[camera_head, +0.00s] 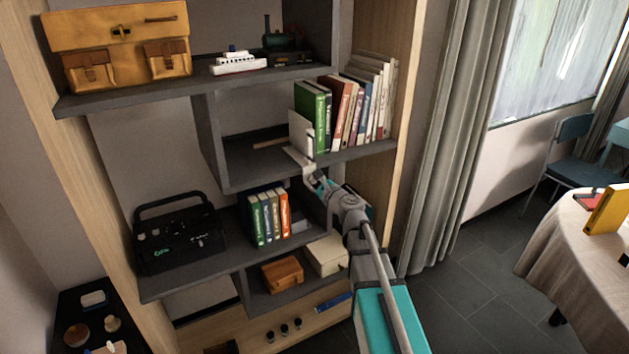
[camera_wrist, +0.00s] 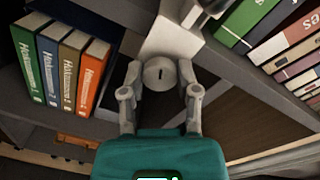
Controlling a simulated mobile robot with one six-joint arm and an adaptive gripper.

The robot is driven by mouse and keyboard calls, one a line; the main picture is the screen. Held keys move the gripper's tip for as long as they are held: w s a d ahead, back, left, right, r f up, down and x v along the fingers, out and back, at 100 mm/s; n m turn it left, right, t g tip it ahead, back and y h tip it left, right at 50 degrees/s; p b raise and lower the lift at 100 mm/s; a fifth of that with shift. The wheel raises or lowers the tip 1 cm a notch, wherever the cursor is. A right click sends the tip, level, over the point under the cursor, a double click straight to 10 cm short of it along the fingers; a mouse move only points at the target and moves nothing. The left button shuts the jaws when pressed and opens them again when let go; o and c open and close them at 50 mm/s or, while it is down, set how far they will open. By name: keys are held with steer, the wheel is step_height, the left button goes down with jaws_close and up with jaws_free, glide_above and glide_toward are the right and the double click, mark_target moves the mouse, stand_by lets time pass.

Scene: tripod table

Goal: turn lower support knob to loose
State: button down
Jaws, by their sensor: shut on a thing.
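The lower support knob (camera_wrist: 161,78) is a round grey disc with a short dark slot, in the middle of the wrist view. The slot stands roughly upright in that view. My gripper (camera_wrist: 160,70) has one finger on each side of the knob and is shut on it. A pale bracket (camera_wrist: 171,41) lies just behind the knob under the shelf edge. In the head view my gripper (camera_head: 312,178) reaches the front edge of the middle shelf, below a white bookend-like plate (camera_head: 301,135). The knob is too small and covered to make out there.
Upright books (camera_head: 318,118) stand on the shelf (camera_head: 362,150) right above my gripper. More books (camera_head: 268,217) stand on the shelf below, to the left. A black radio (camera_head: 178,238) and a brown box (camera_head: 282,274) sit lower. Open floor (camera_head: 455,290) lies to the right.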

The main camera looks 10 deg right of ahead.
steer(key=n, duration=0.4)
steer(key=shift+n, duration=0.3)
steer(key=n, duration=0.4)
steer(key=shift+h, duration=0.4)
steer(key=n, duration=0.4)
steer(key=shift+a+n, duration=0.1)
steer(key=shift+n, duration=0.2)
steer(key=shift+n+h, duration=0.3)
steer(key=shift+n, duration=1.5)
steer(key=shift+f, duration=0.1)
steer(key=shift+c, duration=1.7)
jaws_free()
